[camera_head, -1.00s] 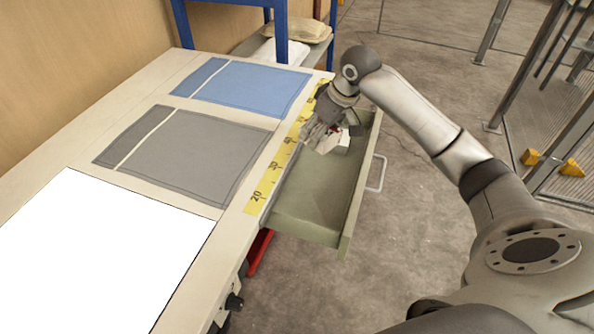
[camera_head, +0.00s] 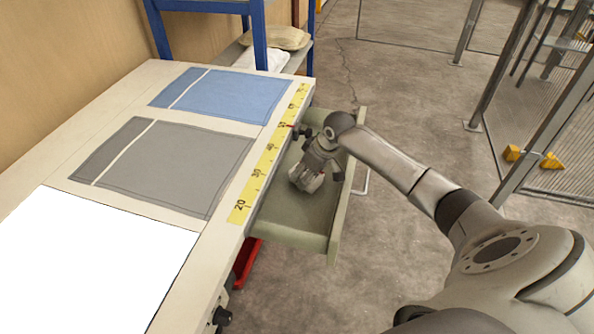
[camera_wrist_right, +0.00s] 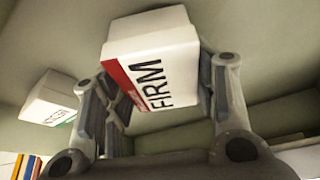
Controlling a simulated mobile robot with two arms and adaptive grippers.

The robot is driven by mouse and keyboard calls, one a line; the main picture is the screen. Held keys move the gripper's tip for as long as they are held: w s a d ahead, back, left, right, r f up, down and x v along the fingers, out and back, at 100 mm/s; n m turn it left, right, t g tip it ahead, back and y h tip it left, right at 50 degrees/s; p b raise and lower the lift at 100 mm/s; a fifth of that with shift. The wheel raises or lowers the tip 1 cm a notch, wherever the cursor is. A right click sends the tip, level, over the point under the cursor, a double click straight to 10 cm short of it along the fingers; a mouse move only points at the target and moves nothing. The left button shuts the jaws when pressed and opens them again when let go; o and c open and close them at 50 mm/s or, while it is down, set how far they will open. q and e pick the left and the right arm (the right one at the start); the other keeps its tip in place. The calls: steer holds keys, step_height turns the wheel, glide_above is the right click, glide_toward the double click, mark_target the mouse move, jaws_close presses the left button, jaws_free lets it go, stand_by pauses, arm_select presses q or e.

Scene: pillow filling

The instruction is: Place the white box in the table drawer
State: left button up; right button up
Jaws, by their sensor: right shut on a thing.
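The white box (camera_wrist_right: 165,40) has a red band and the word FIRM. In the wrist view it sits between the fingers of my right gripper (camera_head: 307,181), which is shut on it. In the head view this gripper points down inside the open table drawer (camera_head: 285,212), and it mostly hides the box. Whether the box touches the drawer floor I cannot tell. A second white box (camera_wrist_right: 50,104) with a green mark lies to the left in the wrist view, outside the fingers. My left gripper is not in view.
The pale table (camera_head: 190,222) carries a grey mat (camera_head: 165,165), a blue mat (camera_head: 225,95) and a yellow ruler strip (camera_head: 262,165) along its edge. The drawer's front part is clear. A blue-framed shelf (camera_head: 259,35) stands behind. Open floor and metal fencing lie to the right.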

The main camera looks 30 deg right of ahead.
mark_target(296, 166)
steer(key=w, duration=0.2)
steer(key=w+a, duration=0.1)
steer(key=shift+w+a, duration=0.15)
steer(key=shift+w, duration=0.2)
steer(key=shift+s+f, duration=0.1)
steer(key=shift+f, duration=0.45)
steer(key=shift+f, duration=0.15)
steer(key=o, duration=1.1)
steer(key=shift+c, duration=0.2)
steer(key=p+v, duration=0.1)
steer(key=v, duration=1.1)
steer(key=shift+s, duration=0.1)
